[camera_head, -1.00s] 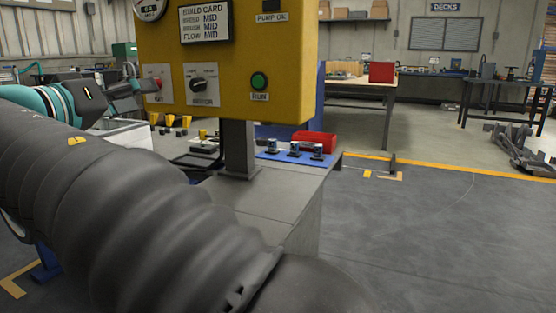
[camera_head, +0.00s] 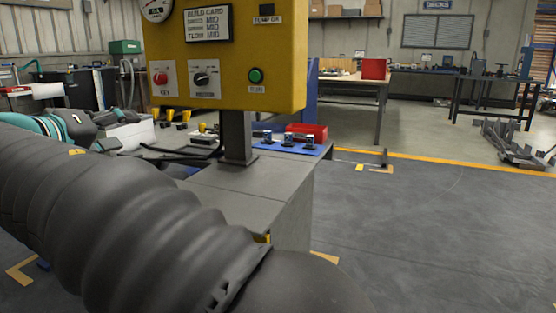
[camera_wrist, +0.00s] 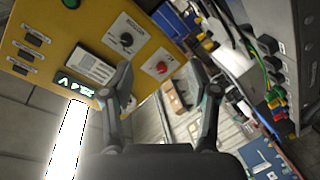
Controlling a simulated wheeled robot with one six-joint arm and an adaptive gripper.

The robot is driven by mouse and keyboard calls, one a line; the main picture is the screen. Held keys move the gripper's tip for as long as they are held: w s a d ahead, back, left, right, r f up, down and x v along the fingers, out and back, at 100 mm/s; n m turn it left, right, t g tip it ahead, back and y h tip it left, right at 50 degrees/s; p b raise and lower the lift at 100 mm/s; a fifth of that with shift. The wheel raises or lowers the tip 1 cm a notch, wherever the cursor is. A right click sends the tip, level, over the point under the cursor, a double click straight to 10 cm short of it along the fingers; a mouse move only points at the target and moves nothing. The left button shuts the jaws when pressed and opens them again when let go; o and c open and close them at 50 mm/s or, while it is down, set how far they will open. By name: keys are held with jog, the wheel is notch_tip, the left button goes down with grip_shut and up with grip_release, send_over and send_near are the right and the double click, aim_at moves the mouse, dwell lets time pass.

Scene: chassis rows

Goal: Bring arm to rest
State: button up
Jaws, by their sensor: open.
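My gripper (camera_wrist: 163,80) is open and empty in the wrist view, its two dark fingers spread apart with nothing between them. The yellow control panel (camera_head: 225,62) stands on a dark post in the head view. My large dark arm sleeve fills the lower left of the head view.
The grey pedestal (camera_head: 228,203) stands below the panel. A blue mat (camera_head: 268,147) with several small parts and a red bin (camera_head: 308,131) lie behind the post. Workbenches (camera_head: 345,80) stand further back. The floor at right (camera_head: 430,230) is clear.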

notch_tip(320, 180, down, 12)
jog(key=s+d+n+g+y, duration=0.2)
jog(key=n+g, duration=0.2)
jog(key=s+d+f+g+y+p, duration=0.1)
jog(key=d+f+g, duration=0.15)
jog(key=d, duration=0.35)
jog(key=s+d+f+g+p, duration=0.1)
jog(key=d+f+g+p, duration=0.1)
jog(key=d+f, duration=0.35)
jog(key=s+d+f+m+g+y+p, duration=0.1)
jog(key=s+d+m+p, duration=0.1)
jog(key=s+d, duration=0.35)
jog(key=s+d+f+m+g+p, duration=0.1)
jog(key=s+d+m, duration=0.1)
jog(key=d, duration=0.6)
jog(key=s+d+f+m+g+y+p, duration=0.1)
jog(key=s+d+m+p, duration=0.1)
jog(key=s+d, duration=0.35)
jog(key=s+d+r+m+t+p, duration=0.1)
jog(key=d+m, duration=0.1)
jog(key=d, duration=0.4)
jog(key=s+d+r+m+p, duration=0.1)
jog(key=s+d+r+m, duration=0.1)
jog(key=d, duration=0.4)
jog(key=shift+r+m+t+h+p, duration=0.3)
jog(key=shift+t+h+p, duration=0.05)
jog(key=shift+h, duration=0.05)
jog(key=shift+w, duration=0.1)
